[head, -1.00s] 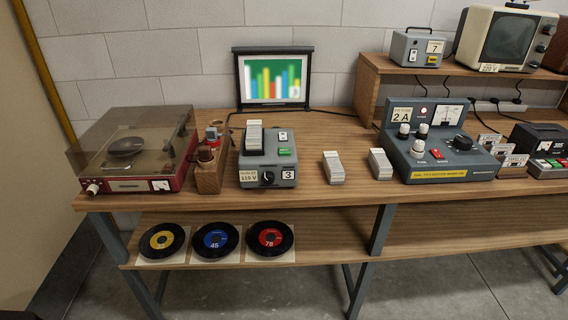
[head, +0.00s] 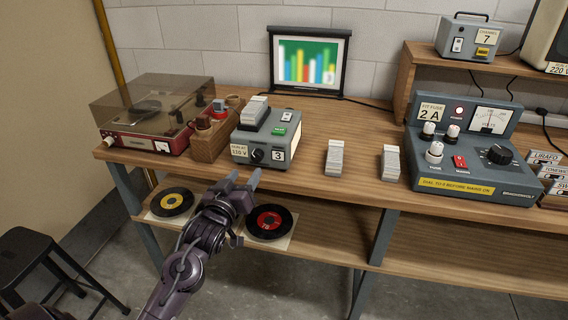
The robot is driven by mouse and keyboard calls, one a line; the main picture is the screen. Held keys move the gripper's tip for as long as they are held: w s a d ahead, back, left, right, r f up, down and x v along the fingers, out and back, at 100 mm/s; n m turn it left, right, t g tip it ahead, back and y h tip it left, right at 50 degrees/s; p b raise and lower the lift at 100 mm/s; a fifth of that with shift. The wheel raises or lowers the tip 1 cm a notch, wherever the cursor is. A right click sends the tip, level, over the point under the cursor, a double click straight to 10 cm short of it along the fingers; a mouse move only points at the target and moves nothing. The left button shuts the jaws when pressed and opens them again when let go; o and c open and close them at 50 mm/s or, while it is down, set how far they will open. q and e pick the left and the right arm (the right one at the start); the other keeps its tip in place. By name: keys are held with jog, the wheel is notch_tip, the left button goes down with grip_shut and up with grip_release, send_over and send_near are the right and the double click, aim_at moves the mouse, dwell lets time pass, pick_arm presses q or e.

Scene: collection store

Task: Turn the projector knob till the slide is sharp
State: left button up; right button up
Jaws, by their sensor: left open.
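The slide projector (head: 272,146) is a grey box on the bench with a stack of slides on top, a green label and a card reading 3. Its dark round knob (head: 257,156) is on the front face. The screen (head: 309,62) behind it shows coloured bars on green, with somewhat soft edges. My left gripper (head: 244,178) is open and empty, just in front of and below the projector's front, apart from the knob. My right gripper is not in view.
A record player (head: 150,115) and a wooden block with small items (head: 210,138) stand left of the projector. Two slide stacks (head: 335,157) and a power unit (head: 470,155) stand to the right. A dark stool (head: 40,250) is at lower left. Records lie on the lower shelf.

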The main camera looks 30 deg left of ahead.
aim_at(255, 157)
pick_arm(q)
jog(key=w, duration=0.2)
jog(key=w+a, duration=0.1)
jog(key=w, duration=0.3)
jog(key=shift+a+p, duration=0.25)
jog(key=shift+p, duration=0.05)
jog(key=shift+w+a+f, duration=0.1)
jog(key=shift+w+a, duration=0.05)
jog(key=shift+w, duration=0.45)
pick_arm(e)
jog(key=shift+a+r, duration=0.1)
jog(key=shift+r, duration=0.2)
